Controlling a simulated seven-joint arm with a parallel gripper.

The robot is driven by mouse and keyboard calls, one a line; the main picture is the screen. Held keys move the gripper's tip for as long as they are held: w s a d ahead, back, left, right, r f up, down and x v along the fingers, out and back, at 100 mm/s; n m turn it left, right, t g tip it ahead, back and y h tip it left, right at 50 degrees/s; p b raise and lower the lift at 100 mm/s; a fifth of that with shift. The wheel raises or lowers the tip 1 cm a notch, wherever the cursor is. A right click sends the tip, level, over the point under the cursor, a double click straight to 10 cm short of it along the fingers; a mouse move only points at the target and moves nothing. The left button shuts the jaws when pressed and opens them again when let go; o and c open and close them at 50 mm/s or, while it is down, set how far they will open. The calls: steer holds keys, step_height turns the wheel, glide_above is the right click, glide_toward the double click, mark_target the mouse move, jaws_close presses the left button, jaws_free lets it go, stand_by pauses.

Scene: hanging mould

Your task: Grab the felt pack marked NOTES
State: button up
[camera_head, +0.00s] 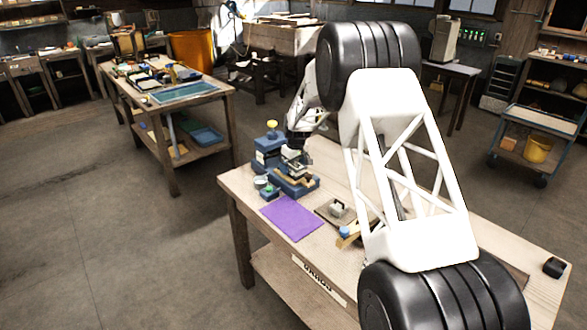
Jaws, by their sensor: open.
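No marking reading NOTES can be made out, so I cannot tell which item is the felt pack. Several small items stand at the far left end of the wooden table (240,193). Among them are a dark blue box (268,160) and a low blue tray-like item (300,188) with tan pieces on it. My gripper (294,160) is above and beside these, pointing down and open. Its fingertips are small and partly lost against the blue items, so contact cannot be judged. My arm hides much of the table's middle.
A flat purple sheet (291,218) lies in front of the blue items. A small grey-white item (337,209) and a yellow-and-blue item (348,233) lie to its right. A small black object (554,267) is at the right end. Bare tabletop shows around the sheet.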

mark_target(293, 164)
steer(key=c, duration=1.1)
steer(key=shift+o, duration=0.2)
steer(key=shift+r, duration=0.1)
steer(key=shift+r, duration=0.85)
steer(key=shift+s+r, duration=0.15)
steer(key=shift+r, duration=0.75)
steer(key=s+d+r, duration=0.1)
steer(key=s+d, duration=0.3)
steer(key=s, duration=1.1)
steer(key=shift+r, duration=0.15)
steer(key=shift+s, duration=0.1)
